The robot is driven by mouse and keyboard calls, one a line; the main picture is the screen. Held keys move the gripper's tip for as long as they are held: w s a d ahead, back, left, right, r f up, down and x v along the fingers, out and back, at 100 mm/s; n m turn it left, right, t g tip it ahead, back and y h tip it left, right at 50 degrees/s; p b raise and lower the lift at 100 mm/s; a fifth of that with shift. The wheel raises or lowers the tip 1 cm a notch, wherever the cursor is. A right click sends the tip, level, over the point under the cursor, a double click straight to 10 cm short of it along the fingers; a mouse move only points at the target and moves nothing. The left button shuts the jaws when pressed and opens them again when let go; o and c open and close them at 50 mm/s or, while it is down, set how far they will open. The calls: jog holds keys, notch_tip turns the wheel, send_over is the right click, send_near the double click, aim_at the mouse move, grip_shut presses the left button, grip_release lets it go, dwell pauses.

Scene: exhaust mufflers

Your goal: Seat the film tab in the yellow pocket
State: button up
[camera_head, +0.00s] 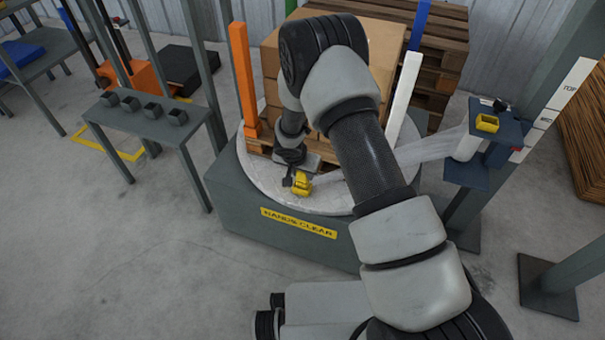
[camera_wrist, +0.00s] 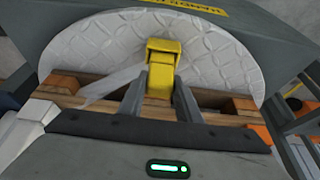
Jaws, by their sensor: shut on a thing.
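My gripper (camera_head: 297,172) points down at the front edge of the pallet. It is shut on a yellow piece, which I take for the film tab (camera_head: 302,184); in the wrist view the tab (camera_wrist: 162,72) stands between the two fingers (camera_wrist: 160,100). A pale, see-through film strip (camera_head: 425,150) runs from it to the white roll at right. A yellow open-topped pocket (camera_head: 487,123) sits on the blue-grey roll carriage, well apart from my gripper. Whether the yellow by my fingers is one part or a tab at another pocket, I cannot tell.
The pallet with stacked cartons (camera_head: 385,45) stands on a round turntable (camera_head: 325,204) between orange (camera_head: 243,75) and white (camera_head: 404,95) posts. A grey mast (camera_head: 535,110) bears the roll carriage (camera_head: 467,174). A bench with several dark blocks (camera_head: 150,125) stands at left.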

jog(key=shift+f+b, duration=0.1)
jog(key=shift+b, duration=0.2)
jog(key=o, duration=1)
jog(key=shift+o, duration=0.2)
